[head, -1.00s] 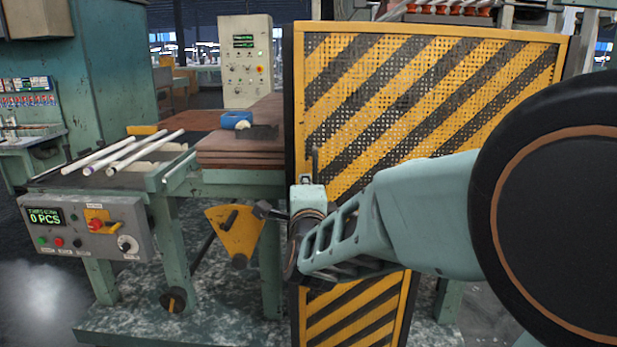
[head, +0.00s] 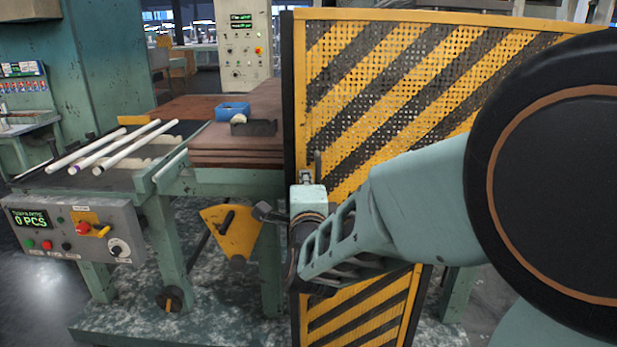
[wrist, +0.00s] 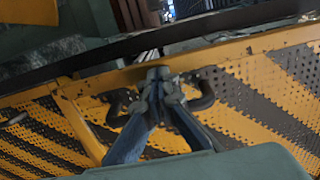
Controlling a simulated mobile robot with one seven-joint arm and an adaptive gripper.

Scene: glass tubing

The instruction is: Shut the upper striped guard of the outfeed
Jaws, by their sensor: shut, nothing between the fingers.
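The upper striped guard (head: 400,95) is a large perforated panel with yellow and black diagonal stripes and a yellow frame. It stands across the centre and right of the head view, its right part covered by my arm. A lower striped panel (head: 360,318) shows beneath my arm. In the wrist view, my gripper (wrist: 160,75) is shut and empty, its fingertips at the yellow frame (wrist: 128,76). A dark handle (wrist: 117,106) lies left of the fingers and another (wrist: 201,90) right of them. Whether the fingers touch the frame or a handle I cannot tell.
A yellow bracket (head: 232,232) juts beside the guard. Open floor shows at the lower left.

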